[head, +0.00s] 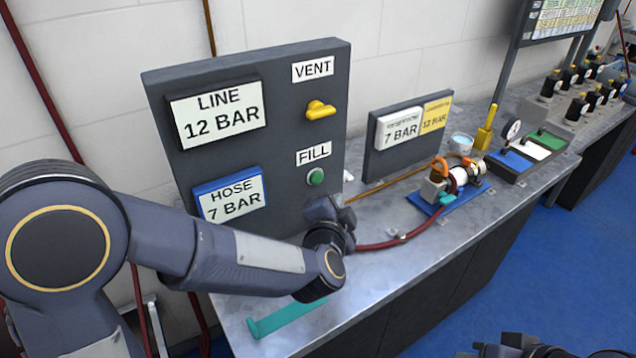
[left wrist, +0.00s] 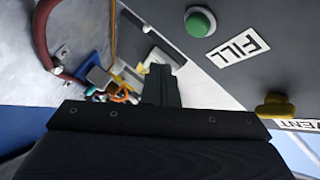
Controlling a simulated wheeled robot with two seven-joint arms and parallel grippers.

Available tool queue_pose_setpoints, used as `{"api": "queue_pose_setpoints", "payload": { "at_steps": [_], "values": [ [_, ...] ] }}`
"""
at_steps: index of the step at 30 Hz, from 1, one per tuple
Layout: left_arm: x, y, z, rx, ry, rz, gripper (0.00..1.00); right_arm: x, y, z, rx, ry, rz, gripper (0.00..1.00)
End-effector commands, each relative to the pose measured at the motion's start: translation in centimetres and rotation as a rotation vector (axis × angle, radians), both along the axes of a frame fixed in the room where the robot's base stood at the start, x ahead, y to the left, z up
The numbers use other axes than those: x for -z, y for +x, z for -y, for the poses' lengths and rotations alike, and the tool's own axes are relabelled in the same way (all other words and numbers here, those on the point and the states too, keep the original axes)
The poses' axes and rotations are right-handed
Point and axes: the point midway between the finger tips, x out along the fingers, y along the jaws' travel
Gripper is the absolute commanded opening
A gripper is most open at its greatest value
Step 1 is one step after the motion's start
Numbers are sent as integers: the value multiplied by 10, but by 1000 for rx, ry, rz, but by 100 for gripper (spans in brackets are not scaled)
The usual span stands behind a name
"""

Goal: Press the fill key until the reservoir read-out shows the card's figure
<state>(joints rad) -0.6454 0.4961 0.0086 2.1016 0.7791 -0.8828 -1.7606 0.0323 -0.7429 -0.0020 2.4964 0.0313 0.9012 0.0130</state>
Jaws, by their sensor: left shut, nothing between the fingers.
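The green fill key (head: 316,177) sits under the FILL label on the dark panel (head: 270,75); it also shows in the left wrist view (left wrist: 200,22). The reservoir read-out (head: 400,129) is white and shows 7 BAR. Beside it the yellow card (head: 435,115) reads 12 BAR; its small top lines are hard to read. My left gripper (head: 328,209) is shut and empty, just below the fill key in the head view, apart from it. Its closed fingers (left wrist: 160,86) show in the wrist view. Part of my right gripper (head: 525,347) shows at the bottom edge; its fingers are unclear.
The panel also has a LINE read-out (head: 218,114) at 12 BAR, a HOSE read-out (head: 231,198) at 7 BAR and a yellow vent knob (head: 320,110). A red hose (head: 385,245) runs to the damper (head: 463,180) on the bench. A teal bracket (head: 285,318) lies in front.

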Motion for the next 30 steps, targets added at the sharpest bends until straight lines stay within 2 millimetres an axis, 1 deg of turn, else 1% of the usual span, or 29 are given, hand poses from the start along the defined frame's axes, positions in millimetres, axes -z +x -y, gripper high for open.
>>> {"api": "queue_pose_setpoints", "payload": {
  "at_steps": [1, 4, 5, 9, 12, 30],
  "values": [
    [2, 7, -6, -5, -2, 1, 0, 6, 0, 0, 0, 0, 0, 0],
    [2, 17, -14, -3, 0, 1, 0, 10, 0, 0, 0, 0, 0, 0],
    [0, 20, -16, -3, 0, 1, 0, 7, 0, 0, 0, 0, -1, 0],
    [0, 31, -23, -2, 0, 1, 0, 6, 0, 0, 0, 0, 0, 0],
    [0, 35, -26, -1, 0, 0, 0, 6, 0, 0, 0, 0, 0, 0],
    [0, 37, -27, 0, 1, 0, 0, 6, 0, 0, 0, 0, 0, 0]
  ]
}}
